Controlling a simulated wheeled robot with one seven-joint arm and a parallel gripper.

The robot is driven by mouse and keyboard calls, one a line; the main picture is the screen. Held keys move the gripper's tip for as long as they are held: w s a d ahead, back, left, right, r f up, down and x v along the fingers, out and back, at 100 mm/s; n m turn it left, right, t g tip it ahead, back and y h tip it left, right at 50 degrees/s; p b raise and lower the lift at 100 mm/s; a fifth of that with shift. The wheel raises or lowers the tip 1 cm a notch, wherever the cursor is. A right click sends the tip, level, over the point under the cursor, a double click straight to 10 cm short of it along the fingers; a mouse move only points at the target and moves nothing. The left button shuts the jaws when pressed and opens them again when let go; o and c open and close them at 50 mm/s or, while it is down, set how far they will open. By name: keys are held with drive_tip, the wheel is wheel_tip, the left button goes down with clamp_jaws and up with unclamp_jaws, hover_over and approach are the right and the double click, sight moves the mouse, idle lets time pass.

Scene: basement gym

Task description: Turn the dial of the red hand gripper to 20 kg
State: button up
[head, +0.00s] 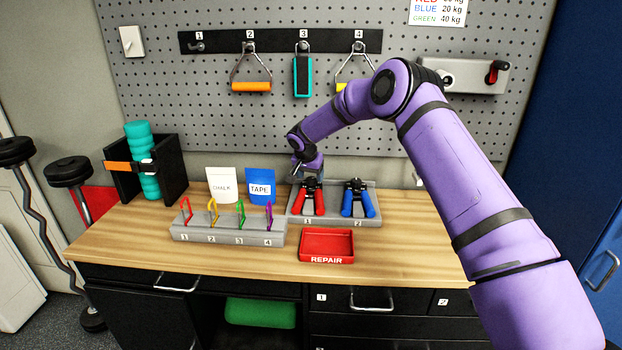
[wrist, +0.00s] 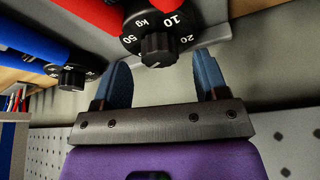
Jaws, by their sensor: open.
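The red hand gripper (head: 320,200) lies in slot 1 of a grey tray on the bench. In the wrist view its black dial (wrist: 132,42) shows 50, kg, 10 and 20 around a ridged black knob (wrist: 158,49). I cannot tell where the knob points. My gripper (head: 303,174) is at the far end of the red hand gripper. In the wrist view my gripper (wrist: 163,72) is open, its two blue fingers apart, with the knob just beyond and between their tips. No contact is visible.
The blue hand gripper (head: 358,198) lies close beside, in slot 2; its dial (wrist: 72,78) is near my left finger. The grey tray (head: 333,221) stands before the pegboard (head: 200,110). A red repair tray (head: 327,259) and a band rack (head: 228,237) are in front.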

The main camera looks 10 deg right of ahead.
drive_tip(key=shift+x, duration=0.9)
drive_tip(key=c, duration=0.9)
drive_tip(key=shift+c, duration=0.2)
drive_tip(key=shift+n, duration=0.3)
